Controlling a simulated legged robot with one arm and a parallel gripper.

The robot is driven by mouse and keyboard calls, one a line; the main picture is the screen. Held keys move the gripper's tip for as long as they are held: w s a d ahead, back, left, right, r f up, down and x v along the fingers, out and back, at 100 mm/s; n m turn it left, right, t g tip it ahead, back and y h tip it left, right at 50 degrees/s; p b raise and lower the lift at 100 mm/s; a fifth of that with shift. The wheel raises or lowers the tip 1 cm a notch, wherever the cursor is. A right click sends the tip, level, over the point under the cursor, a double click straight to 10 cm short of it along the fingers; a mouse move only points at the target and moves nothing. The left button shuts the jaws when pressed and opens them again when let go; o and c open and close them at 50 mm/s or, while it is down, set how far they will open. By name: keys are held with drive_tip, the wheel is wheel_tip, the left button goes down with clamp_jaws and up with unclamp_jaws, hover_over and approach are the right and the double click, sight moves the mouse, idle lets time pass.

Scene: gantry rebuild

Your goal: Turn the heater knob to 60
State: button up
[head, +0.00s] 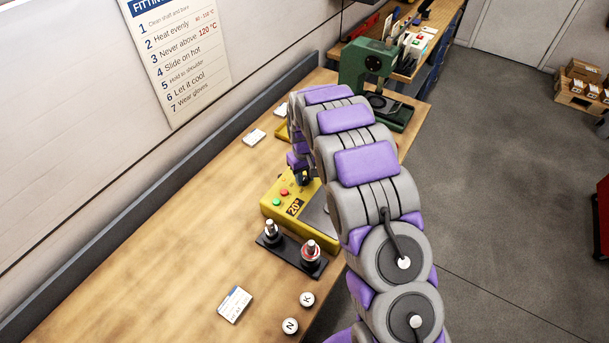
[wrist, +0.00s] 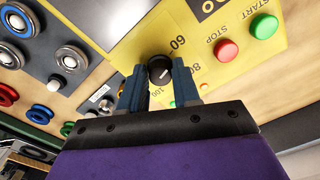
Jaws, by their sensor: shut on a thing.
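The yellow heater (head: 272,210) stands on the bench in the head view, with a "20°" display and a red and a green button on it. Its yellow panel (wrist: 215,65) fills the upper middle of the wrist view. The black heater knob (wrist: 160,69) sits between my fingertips, with 60, 80 and 100 printed around it. A small pale mark shows on the knob, but its exact heading is hard to read. My gripper (wrist: 159,74) is shut on the knob, one blue finger on each side. In the head view my arm hides the knob.
A black stand (head: 291,254) with two metal fittings is in front of the heater. A green press (head: 366,68) stands behind. A card (head: 235,304) and two round lettered pieces lie near the front. In the wrist view, a tray of rings (wrist: 45,45) is at left.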

drive_tip(key=shift+w+r, duration=0.25)
drive_tip(key=shift+w, duration=0.05)
drive_tip(key=o, duration=0.7)
drive_tip(key=shift+c, duration=0.2)
drive_tip(key=o, duration=0.3)
drive_tip(key=shift+a+f, duration=0.15)
drive_tip(key=shift+f, duration=0.1)
drive_tip(key=shift+o, duration=0.4)
drive_tip(key=shift+s, duration=0.15)
drive_tip(key=shift+r, duration=0.1)
wheel_tip(320, 180, up, 17)
drive_tip(key=shift+p, duration=0.3)
drive_tip(key=shift+r, duration=0.1)
